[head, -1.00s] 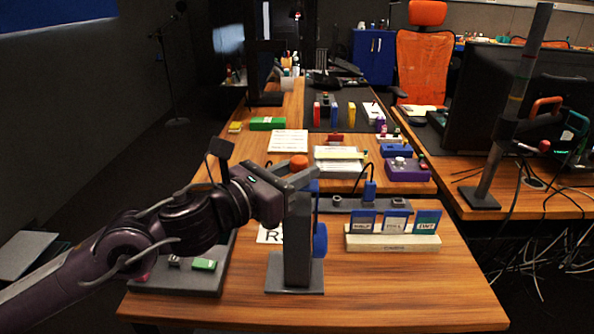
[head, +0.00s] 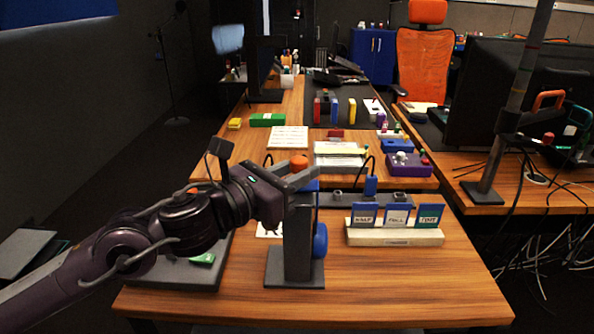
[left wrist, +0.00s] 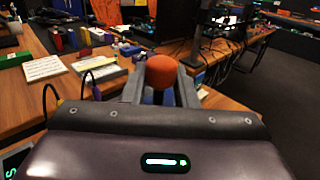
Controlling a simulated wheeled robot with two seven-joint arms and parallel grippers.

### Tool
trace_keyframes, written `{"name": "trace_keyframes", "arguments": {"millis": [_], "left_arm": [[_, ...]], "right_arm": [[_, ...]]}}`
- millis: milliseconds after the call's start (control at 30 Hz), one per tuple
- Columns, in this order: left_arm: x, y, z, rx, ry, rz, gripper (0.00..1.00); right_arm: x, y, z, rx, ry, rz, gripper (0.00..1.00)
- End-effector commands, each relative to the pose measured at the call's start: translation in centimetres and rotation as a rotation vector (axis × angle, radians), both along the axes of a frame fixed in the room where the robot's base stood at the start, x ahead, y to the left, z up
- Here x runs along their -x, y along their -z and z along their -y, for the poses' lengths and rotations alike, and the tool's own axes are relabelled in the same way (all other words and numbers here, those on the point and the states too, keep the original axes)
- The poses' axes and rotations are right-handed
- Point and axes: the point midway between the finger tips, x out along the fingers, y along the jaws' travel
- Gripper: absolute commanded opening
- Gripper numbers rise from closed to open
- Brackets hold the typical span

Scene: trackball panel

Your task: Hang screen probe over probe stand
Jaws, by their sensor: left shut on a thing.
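The probe stand is a dark grey upright post (head: 296,240) on a flat base near the front of the wooden table. My left gripper (head: 302,180) is at the top of the post and is shut on the screen probe. The probe's orange ball (head: 299,162) shows above the fingers, and in the left wrist view the ball (left wrist: 161,72) sits between them. A blue round part (head: 320,240) shows at the post's right side, partly hidden by it. Whether the probe rests on the stand, I cannot tell. My right gripper is out of view.
A pale holder (head: 395,236) with several blue-topped cards stands right of the post. A grey panel (head: 190,275) with a green piece lies left, under my arm. Behind are a grey strip with a blue plug (head: 371,186) and a purple box (head: 408,168).

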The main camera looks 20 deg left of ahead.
Motion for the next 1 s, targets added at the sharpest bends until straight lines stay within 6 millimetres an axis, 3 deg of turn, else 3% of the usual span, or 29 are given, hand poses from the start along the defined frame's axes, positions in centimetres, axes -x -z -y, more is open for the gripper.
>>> {"name": "trace_keyframes", "arguments": {"millis": [467,500,667,1000], "left_arm": [[0.01,0.03,0.00,0.001,0.000,0.003,0.00],[0.00,0.02,-0.01,0.001,0.000,0.003,0.27],[0.01,0.07,0.00,0.001,0.000,0.002,0.48],[-0.04,0.28,-0.03,-0.001,0.000,-0.002,0.52]], "right_arm": [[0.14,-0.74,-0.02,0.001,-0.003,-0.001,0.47],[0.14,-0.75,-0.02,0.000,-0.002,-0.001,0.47],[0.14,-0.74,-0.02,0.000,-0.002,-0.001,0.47],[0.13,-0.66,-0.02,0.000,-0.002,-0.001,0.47]]}}
